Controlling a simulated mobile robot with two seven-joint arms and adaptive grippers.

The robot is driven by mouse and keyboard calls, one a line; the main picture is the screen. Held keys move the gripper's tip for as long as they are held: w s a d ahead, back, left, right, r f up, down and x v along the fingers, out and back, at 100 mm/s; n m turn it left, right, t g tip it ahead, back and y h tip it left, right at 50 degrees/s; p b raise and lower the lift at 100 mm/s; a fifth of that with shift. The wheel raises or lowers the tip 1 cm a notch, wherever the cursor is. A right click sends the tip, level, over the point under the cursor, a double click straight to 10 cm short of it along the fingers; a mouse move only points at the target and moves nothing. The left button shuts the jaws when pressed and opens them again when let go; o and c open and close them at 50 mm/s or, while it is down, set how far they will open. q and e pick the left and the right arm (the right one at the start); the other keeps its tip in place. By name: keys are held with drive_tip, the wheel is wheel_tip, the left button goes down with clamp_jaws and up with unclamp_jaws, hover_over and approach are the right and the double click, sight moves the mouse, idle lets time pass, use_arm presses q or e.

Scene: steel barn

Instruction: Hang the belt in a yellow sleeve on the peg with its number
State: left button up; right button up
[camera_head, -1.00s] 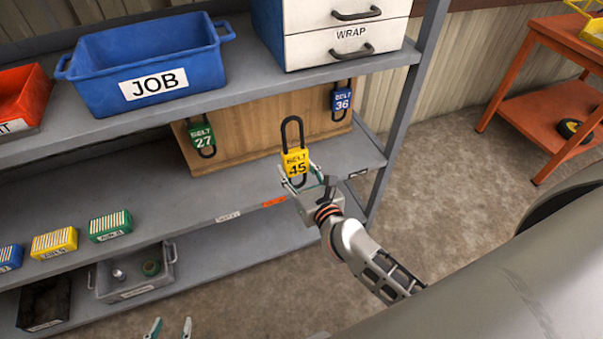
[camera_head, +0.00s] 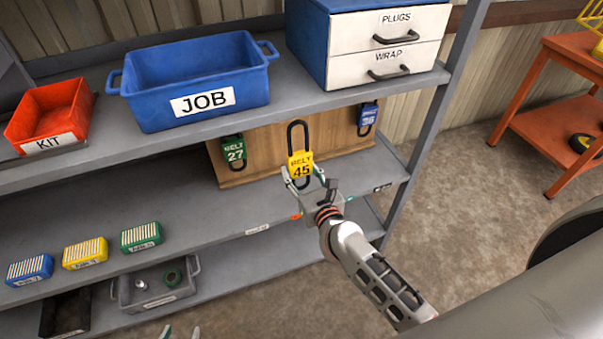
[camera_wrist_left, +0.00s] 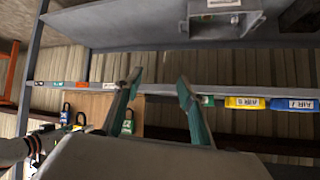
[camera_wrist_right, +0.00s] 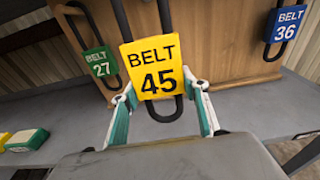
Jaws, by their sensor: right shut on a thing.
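A black belt in a yellow sleeve (camera_head: 300,165) reading "BELT 45" is upright in my right gripper (camera_head: 299,179), in front of the wooden board (camera_head: 268,141). In the right wrist view the yellow sleeve (camera_wrist_right: 153,68) fills the middle, with the fingers (camera_wrist_right: 160,117) at either side of its lower end. A green-sleeved belt "27" (camera_head: 235,150) hangs on the board's left and a blue-sleeved belt "36" (camera_head: 368,115) on its right. The peg for 45 cannot be made out. My left gripper (camera_wrist_left: 158,85) is open and empty, low at the head view's bottom edge (camera_head: 180,333).
The board stands under the upper shelf, which holds a red KIT bin (camera_head: 50,118), a blue JOB bin (camera_head: 195,85) and a drawer unit (camera_head: 388,45). Blue, yellow (camera_head: 85,252) and green boxes sit on the lower shelf. A shelf post (camera_head: 425,125) stands right of the board.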

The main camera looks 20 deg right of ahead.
drive_tip(key=shift+w+f, duration=0.1)
drive_tip(key=shift+w, duration=0.5)
drive_tip(key=shift+w+f, duration=0.1)
drive_tip(key=shift+w, duration=0.7)
use_arm(q)
drive_tip(key=shift+w+a+f+b, duration=0.15)
drive_tip(key=shift+w+f+b, duration=0.15)
drive_tip(key=shift+b, duration=0.35)
use_arm(e)
drive_tip(key=w, duration=0.3)
drive_tip(key=shift+w+a+f, duration=0.1)
drive_tip(key=shift+w+f, duration=0.1)
drive_tip(key=shift+f, duration=0.05)
use_arm(q)
drive_tip(key=shift+r, duration=0.15)
use_arm(e)
drive_tip(key=shift+w, duration=0.1)
drive_tip(key=shift+w+a+b, duration=0.15)
drive_tip(key=shift+w+b, duration=0.5)
drive_tip(key=shift+w, duration=2.7)
use_arm(q)
drive_tip(key=shift+s+f, duration=0.2)
drive_tip(key=shift+f, duration=0.35)
drive_tip(key=shift+s+f, duration=0.2)
drive_tip(key=shift+f, duration=0.35)
drive_tip(key=shift+r, duration=0.15)
use_arm(e)
drive_tip(key=shift+w, duration=0.1)
